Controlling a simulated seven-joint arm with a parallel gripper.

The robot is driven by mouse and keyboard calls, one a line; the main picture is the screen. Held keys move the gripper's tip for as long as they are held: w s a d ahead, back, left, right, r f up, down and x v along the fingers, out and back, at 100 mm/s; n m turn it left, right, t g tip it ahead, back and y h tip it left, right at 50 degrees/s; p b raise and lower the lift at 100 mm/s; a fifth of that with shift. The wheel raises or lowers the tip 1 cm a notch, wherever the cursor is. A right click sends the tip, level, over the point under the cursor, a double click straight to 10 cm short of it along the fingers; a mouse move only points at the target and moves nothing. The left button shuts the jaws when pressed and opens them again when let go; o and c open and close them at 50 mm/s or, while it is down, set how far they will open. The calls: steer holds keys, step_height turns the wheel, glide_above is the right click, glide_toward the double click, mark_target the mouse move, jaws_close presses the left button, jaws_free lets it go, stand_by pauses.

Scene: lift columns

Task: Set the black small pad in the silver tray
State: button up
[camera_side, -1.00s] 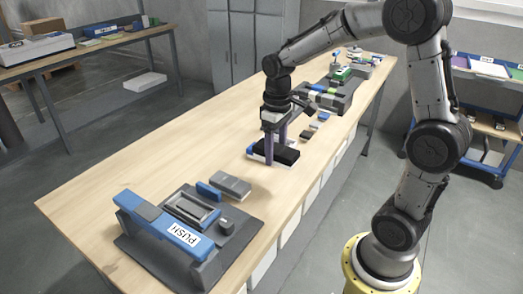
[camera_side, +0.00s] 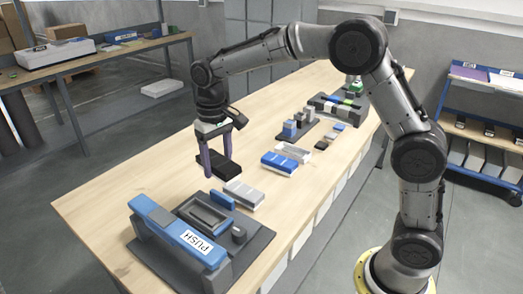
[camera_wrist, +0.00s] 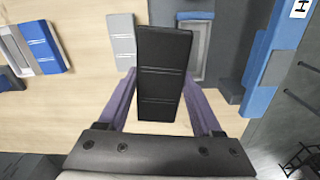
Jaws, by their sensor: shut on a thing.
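My gripper (camera_side: 214,166) is shut on the black small pad (camera_side: 227,167) and holds it above the table, short of the fixture. In the wrist view, the black pad (camera_wrist: 163,75) stands out lengthwise between the two purple fingers of my gripper (camera_wrist: 160,112). The silver tray (camera_side: 207,215) appears to be the grey recessed frame on the dark fixture base, beside the blue bar marked PUSH. In the wrist view, the tray (camera_wrist: 191,50) lies beyond and right of the pad, partly hidden by it. No block shows inside it.
A grey block (camera_side: 245,194) lies just beside the fixture, near a small blue block (camera_side: 222,199). The blue PUSH bar (camera_side: 178,230) stands along the tray's side. A blue pad (camera_side: 279,163) and several small blocks lie farther back. The table's left part is clear.

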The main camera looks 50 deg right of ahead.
steer(key=shift+n, duration=0.8)
steer(key=shift+w+a+f, duration=0.1)
steer(key=shift+a+f, duration=1)
steer(key=shift+f, duration=0.3)
steer(key=shift+w+a+f, duration=0.1)
steer(key=shift+a+f, duration=0.95)
steer(key=shift+f, duration=0.35)
steer(key=shift+w+a+f, duration=0.1)
steer(key=shift+a+f, duration=1)
steer(key=shift+f, duration=0.3)
steer(key=shift+f, duration=0.5)
steer(key=o, duration=1.5)
steer(key=shift+c, duration=0.2)
step_height(320, 180, up, 8)
steer(key=shift+f, duration=0.25)
